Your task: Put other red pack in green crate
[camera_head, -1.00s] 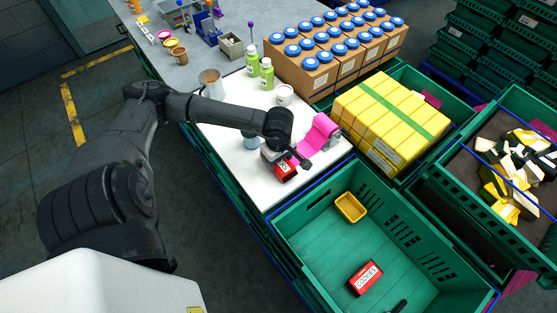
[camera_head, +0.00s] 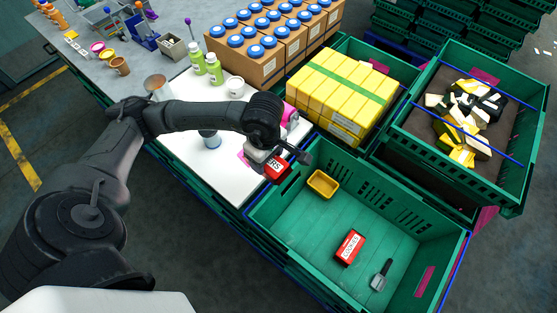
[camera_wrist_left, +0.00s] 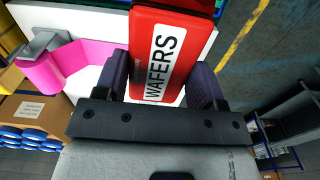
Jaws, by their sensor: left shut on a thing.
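My left gripper (camera_wrist_left: 160,88) is shut on a red pack with a white label reading WAFERS (camera_wrist_left: 164,50). In the head view the held red pack (camera_head: 277,170) is at the far left edge of the green crate (camera_head: 307,237), by the white board. Another red pack, labelled COOKIES (camera_head: 350,247), lies on the floor of that crate. A yellow tray (camera_head: 323,184) and a grey tool with a dark handle (camera_head: 381,275) are also in the crate. My right gripper is not in view.
A pink tape roll (camera_wrist_left: 45,73) is beside the held pack. Yellow packs (camera_head: 345,95) stand in a crate behind. Another crate with scraps (camera_head: 470,130) is at right.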

